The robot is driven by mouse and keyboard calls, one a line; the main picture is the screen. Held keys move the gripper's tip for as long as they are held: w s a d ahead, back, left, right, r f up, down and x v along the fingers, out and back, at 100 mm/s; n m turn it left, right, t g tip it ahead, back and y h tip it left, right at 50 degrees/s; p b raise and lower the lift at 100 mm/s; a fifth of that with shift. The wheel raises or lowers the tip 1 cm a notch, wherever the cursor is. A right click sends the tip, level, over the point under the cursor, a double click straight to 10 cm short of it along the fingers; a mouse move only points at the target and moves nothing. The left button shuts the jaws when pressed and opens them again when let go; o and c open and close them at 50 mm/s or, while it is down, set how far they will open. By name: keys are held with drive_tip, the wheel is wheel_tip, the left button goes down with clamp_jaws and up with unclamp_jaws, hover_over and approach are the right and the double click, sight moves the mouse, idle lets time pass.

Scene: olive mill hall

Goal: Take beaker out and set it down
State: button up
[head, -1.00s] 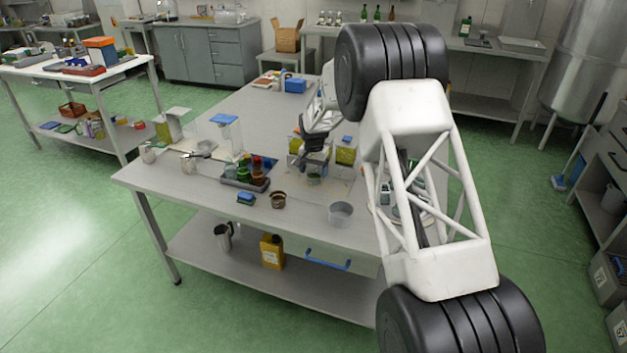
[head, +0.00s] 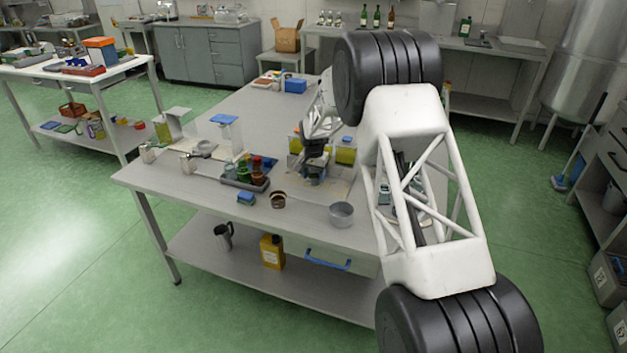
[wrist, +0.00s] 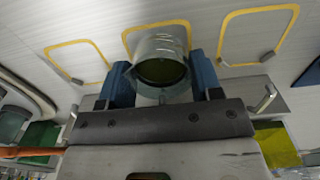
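The beaker (wrist: 160,68) is a clear round vessel with dark green in it. In the wrist view it lies between the two blue fingers of my gripper (wrist: 164,80), one on each side. The fingers are at or very near its wall; I cannot tell whether they press on it. In the head view my gripper (head: 315,160) points down over the beaker (head: 313,181), which shows low between the fingers on the worktable (head: 225,187). The arm and gripper hide much of the beaker there.
Yellow outlines (wrist: 75,44) mark the table. Two yellow-green containers (head: 346,152) stand behind my gripper. A dark tray (head: 233,183) with small bottles is to the left. A brown cup (head: 278,200) and a grey metal pot (head: 341,214) stand nearer the front.

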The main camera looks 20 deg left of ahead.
drive_tip(key=shift+r, duration=0.1)
drive_tip(key=shift+c, duration=0.2)
drive_tip(key=shift+s, duration=0.15)
idle(0.4)
drive_tip(key=shift+s, duration=1.55)
drive_tip(key=shift+r, duration=0.1)
wheel_tip(320, 180, up, 6)
drive_tip(key=shift+r, duration=0.15)
idle(0.3)
drive_tip(key=shift+s, duration=0.15)
